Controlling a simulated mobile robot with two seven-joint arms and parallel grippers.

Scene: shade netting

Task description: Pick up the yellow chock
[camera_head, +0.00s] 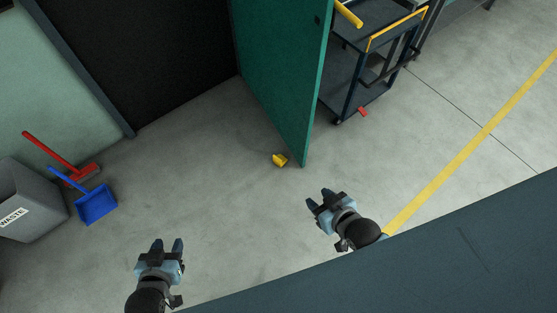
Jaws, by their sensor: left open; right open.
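The yellow chock (280,160) lies on the grey floor, close by the lower edge of the green door (279,75). I cannot tell whether it touches the door. My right gripper (325,196) is open and empty, below and to the right of the chock in the picture and apart from it. My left gripper (168,246) is open and empty at the lower left, farther from the chock.
A dark blue cart (365,75) with yellow handles stands behind the door, with a small red piece (362,112) at its foot. A grey waste bin (30,205), a red brush (62,156) and a blue dustpan (96,205) are at left. Mid-floor is clear.

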